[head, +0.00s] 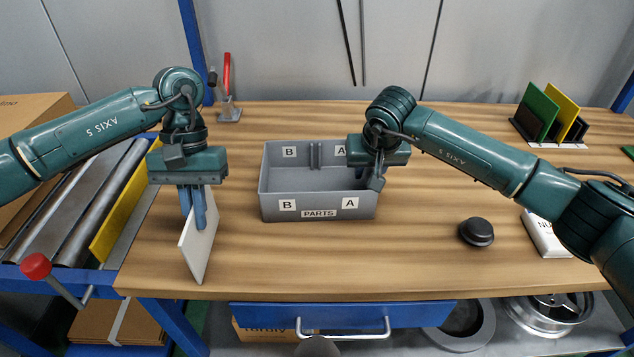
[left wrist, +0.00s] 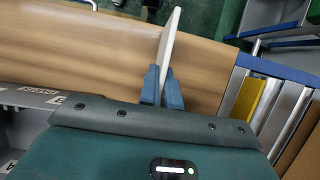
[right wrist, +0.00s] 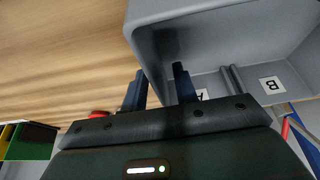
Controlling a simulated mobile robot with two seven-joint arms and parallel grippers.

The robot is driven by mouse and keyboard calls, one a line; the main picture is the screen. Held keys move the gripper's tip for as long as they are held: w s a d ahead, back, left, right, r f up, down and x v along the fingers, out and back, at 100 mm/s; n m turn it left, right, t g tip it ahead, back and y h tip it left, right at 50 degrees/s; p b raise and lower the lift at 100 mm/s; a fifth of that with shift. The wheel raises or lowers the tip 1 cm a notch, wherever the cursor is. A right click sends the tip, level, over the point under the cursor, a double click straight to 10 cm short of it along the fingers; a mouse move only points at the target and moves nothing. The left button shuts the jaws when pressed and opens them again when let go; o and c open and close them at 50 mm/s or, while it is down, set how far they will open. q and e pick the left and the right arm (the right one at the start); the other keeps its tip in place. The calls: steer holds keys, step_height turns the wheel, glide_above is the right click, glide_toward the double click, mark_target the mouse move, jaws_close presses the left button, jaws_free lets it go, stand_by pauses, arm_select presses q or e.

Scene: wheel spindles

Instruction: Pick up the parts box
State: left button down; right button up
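The grey parts box (head: 318,214) stands upright on the bench, open at the top and empty as far as I see, with A, B and PARTS labels. My right gripper (head: 372,180) is at the box's right wall. In the right wrist view its fingers (right wrist: 160,88) are apart, one outside the box wall (right wrist: 147,45) and one inside, with a gap between them. My left gripper (head: 193,208) is left of the box, shut on a thin white panel (head: 200,248) held on edge. The panel (left wrist: 170,38) also shows in the left wrist view.
A black knob-like part (head: 476,232) lies to the right on the bench (head: 420,265). A rack with green and yellow plates (head: 545,112) stands at the back right. A red-handled tool (head: 228,90) is at the back left. A roller conveyor (head: 75,205) adjoins the bench's left side.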

steer(key=shift+f+b, duration=0.25)
steer(key=shift+b, duration=0.1)
steer(key=shift+c, duration=0.2)
jaws_close()
stand_by(0.5)
